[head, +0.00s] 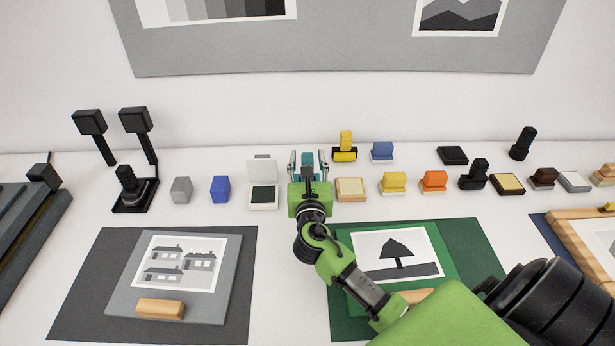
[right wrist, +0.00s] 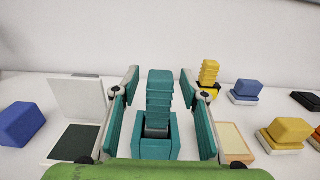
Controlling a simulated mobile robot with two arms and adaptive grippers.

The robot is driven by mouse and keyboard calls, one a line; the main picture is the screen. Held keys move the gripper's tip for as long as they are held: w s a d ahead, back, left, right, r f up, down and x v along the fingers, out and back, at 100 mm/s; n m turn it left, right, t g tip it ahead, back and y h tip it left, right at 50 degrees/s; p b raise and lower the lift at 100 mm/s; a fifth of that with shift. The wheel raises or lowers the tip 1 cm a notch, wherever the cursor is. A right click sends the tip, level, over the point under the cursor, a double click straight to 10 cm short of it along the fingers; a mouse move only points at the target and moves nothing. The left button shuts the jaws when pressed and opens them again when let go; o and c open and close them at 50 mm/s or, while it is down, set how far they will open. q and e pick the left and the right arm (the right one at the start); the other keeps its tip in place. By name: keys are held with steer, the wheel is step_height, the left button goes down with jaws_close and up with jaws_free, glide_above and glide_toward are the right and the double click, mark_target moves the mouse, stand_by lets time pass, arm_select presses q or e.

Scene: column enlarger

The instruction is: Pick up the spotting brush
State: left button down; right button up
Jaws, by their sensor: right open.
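A teal object with an upright ribbed handle in a square teal holder (right wrist: 158,105) stands between my right fingers; it looks like the spotting brush, though I cannot confirm this by its shape. In the head view its teal top (head: 307,159) shows just beyond my wrist, and its lower part is hidden. My right gripper (head: 308,156) is open, with one finger on each side of the handle. In the right wrist view the gripper (right wrist: 160,78) shows a gap between each finger and the handle. My left gripper is not in view.
A white open-lidded box (head: 263,194) stands close on the left, and a cream-topped pad (head: 351,189) close on the right. A yellow ribbed-handled tool (head: 345,148) stands behind right. A blue block (head: 220,189) is farther left. Framed prints on dark mats lie in front.

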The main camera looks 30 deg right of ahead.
mark_target(307, 155)
jaws_close()
steer(key=shift+r, duration=0.15)
steer(key=shift+r, duration=0.35)
step_height(307, 155, up, 2)
steer(key=shift+r, duration=0.1)
steer(key=s+a+r, duration=0.2)
steer(key=s+r, duration=0.3)
steer(key=s, duration=0.1)
steer(key=s+a+r, duration=0.2)
steer(key=s+r, duration=0.3)
steer(key=s, duration=0.2)
steer(key=shift+s+a, duration=0.2)
steer(key=shift+a, duration=0.1)
steer(key=c, duration=1)
jaws_free()
steer(key=shift+c, duration=0.2)
